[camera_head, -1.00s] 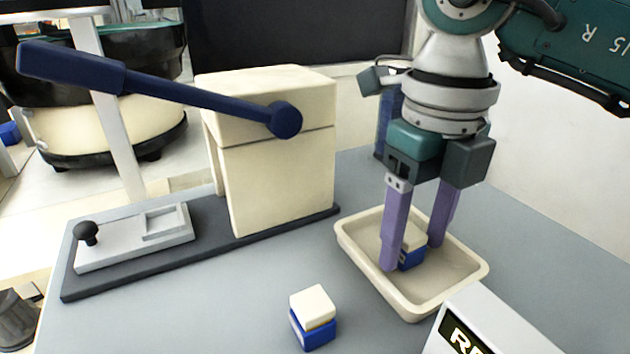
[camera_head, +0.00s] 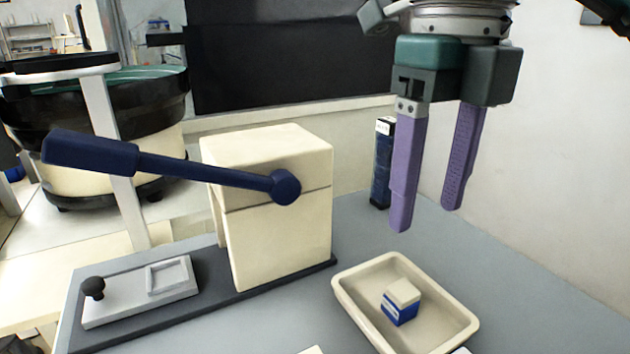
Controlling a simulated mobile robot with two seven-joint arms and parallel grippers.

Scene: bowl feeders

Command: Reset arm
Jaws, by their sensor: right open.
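My right gripper (camera_head: 428,218) hangs in the air above the back of the cream tray (camera_head: 350,303), its two purple fingers apart with nothing between them. Below it, a small blue and cream block (camera_head: 401,303) rests in the tray, clear of the fingers. My left gripper is not in view.
A cream press with a long dark blue lever (camera_head: 205,170) stands on a dark base at left. Its grey slide plate (camera_head: 120,312) has a black knob. A dark blue upright box (camera_head: 382,165) stands behind the tray. A bowl feeder (camera_head: 140,100) is at the back left.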

